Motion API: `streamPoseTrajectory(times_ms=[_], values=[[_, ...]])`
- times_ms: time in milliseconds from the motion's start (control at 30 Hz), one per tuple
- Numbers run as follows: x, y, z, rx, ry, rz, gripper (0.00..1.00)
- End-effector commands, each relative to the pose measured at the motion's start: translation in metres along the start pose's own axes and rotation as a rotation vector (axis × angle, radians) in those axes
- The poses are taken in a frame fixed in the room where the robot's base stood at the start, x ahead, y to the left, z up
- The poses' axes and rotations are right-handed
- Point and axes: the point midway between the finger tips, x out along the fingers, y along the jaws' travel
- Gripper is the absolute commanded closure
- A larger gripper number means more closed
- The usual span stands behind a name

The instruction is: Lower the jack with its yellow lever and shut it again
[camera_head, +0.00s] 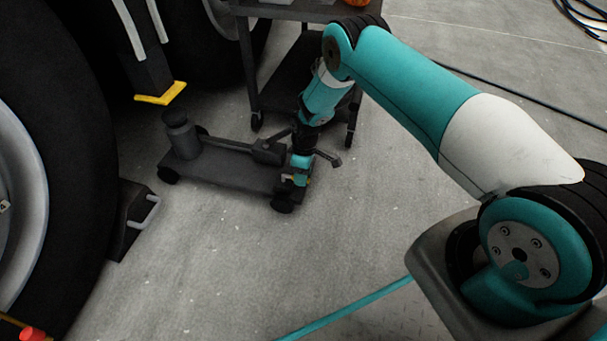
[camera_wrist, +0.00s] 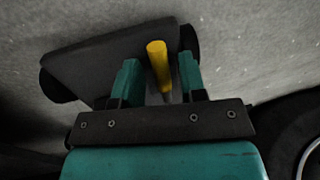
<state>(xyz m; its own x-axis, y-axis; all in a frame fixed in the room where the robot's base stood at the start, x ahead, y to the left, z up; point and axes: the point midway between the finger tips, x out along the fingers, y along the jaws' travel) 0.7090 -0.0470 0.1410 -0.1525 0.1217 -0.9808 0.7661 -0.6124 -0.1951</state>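The dark trolley jack (camera_head: 225,172) stands on the concrete floor. Its round lifting head (camera_head: 176,120) is at the left end, below a yellow jacking pad (camera_head: 161,94) with a small apparent gap. My gripper (camera_head: 300,172) is down at the jack's right end, where the yellow lever is mostly hidden. In the wrist view, the lever (camera_wrist: 158,62) stands between the two teal fingers of my gripper (camera_wrist: 158,78). Gaps show on both sides of the lever, so the fingers are open around it. The jack's dark body (camera_wrist: 95,62) shows behind.
A large tyre (camera_head: 65,170) stands at the left, with a dark wheel chock (camera_head: 133,215) beside it. A dark cart (camera_head: 285,85) stands close behind the jack and my arm. A teal hose (camera_head: 345,308) crosses the front floor. Floor in front of the jack is clear.

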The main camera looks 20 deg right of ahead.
Motion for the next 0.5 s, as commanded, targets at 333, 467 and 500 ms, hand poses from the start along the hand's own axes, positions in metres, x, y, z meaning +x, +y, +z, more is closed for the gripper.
streamPoseTrajectory(times_ms=[333,467,500], values=[[-0.004,0.001,0.001,0.004,0.001,0.001,0.57],[-0.022,0.000,0.001,0.004,0.002,0.002,0.57],[-0.030,0.000,0.001,0.004,0.003,0.002,0.57]])
